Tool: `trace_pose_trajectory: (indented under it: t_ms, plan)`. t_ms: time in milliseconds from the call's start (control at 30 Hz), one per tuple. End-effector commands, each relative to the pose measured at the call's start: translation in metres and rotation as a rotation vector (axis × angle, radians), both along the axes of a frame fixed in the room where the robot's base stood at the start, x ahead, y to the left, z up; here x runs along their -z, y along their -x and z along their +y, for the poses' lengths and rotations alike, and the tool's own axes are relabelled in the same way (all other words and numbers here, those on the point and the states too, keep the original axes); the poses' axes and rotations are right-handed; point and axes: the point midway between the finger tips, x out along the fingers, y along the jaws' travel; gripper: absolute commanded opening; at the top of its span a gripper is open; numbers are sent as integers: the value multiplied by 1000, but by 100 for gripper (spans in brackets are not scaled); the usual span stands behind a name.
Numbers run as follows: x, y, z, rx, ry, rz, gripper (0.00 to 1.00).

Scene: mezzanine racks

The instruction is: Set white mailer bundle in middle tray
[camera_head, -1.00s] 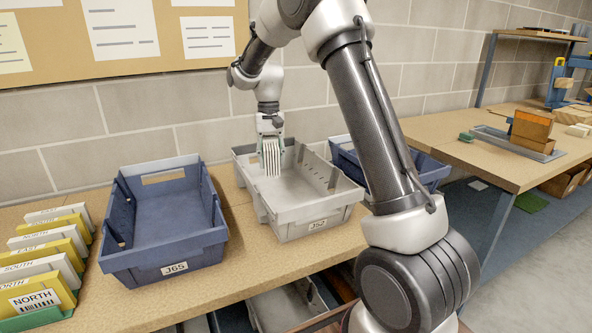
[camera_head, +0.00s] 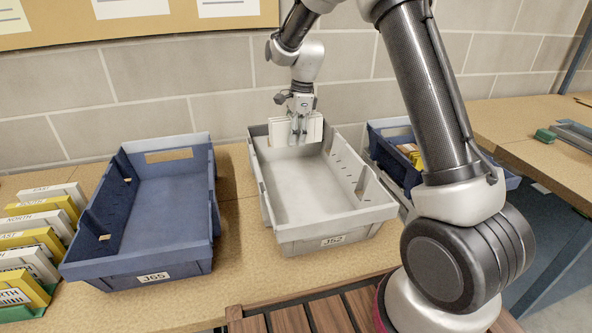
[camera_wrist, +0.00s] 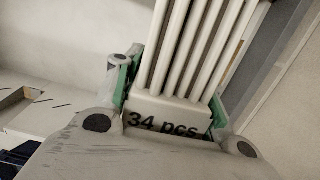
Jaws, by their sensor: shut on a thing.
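The white mailer bundle (camera_head: 312,129) is a block of flat white mailers side by side. It also fills the middle of the wrist view (camera_wrist: 190,50), with a band (camera_wrist: 165,115) reading "34 pcs". My gripper (camera_head: 298,128) is shut on it, with green-edged fingers on both sides in the wrist view (camera_wrist: 172,92). The bundle is over the far end of the grey middle tray (camera_head: 330,238), labelled J52. Whether its underside touches the tray floor cannot be told. The rest of the tray floor looks bare.
An empty blue tray (camera_head: 135,268) labelled J65 stands to the left. Another blue tray (camera_head: 395,135) with some items is to the right, partly behind my arm. Yellow and white labelled dividers (camera_head: 40,235) stand at far left. A wall (camera_head: 190,95) rises behind.

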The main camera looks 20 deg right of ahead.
Motion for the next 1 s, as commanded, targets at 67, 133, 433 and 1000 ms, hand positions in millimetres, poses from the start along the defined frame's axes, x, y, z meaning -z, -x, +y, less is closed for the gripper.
trace_pose_trajectory:
  t_ms: [67,133,433,1000]
  plan:
    - [11,0,2,27,-2,4,14]
    - [25,0,2,34,-2,6,14]
    - [65,0,2,31,-2,4,14]
    - [101,0,2,30,-3,2,14]
